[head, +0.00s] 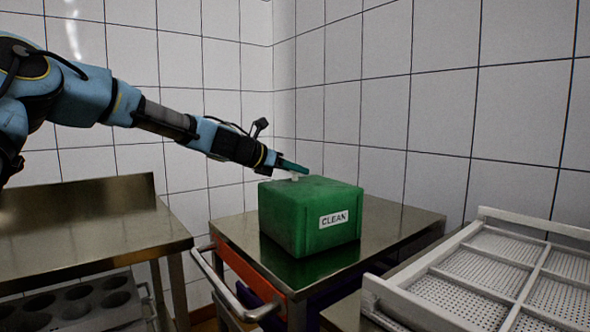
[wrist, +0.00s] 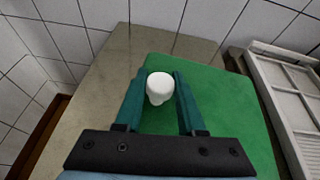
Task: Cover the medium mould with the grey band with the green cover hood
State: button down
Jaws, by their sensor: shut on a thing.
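The green cover hood (head: 285,222) is a box with a "CLEAN" label and a white knob on top. It appears to stand on the steel top of a trolley. In the wrist view its green top (wrist: 222,105) fills the middle and right. My gripper (head: 301,171) reaches in from the left and is shut on the white knob (wrist: 160,88), which sits between the two teal fingers in the wrist view. No mould with a grey band can be seen in either view. What is under the hood is hidden.
The trolley top (head: 395,222) has bare steel around the hood. A steel table (head: 85,235) stands at the left, with a rack of round holes (head: 75,305) below. A white perforated tray (head: 480,262) lies at the right. Tiled walls close off the back.

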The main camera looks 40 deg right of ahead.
jog(key=shift+c, duration=2.1)
grip_release()
jog(key=b+v, duration=0.1)
jog(key=v, duration=0.9)
jog(key=shift+a+r+b, duration=0.15)
jog(key=shift+a+b, duration=0.15)
jog(key=shift+a, duration=0.05)
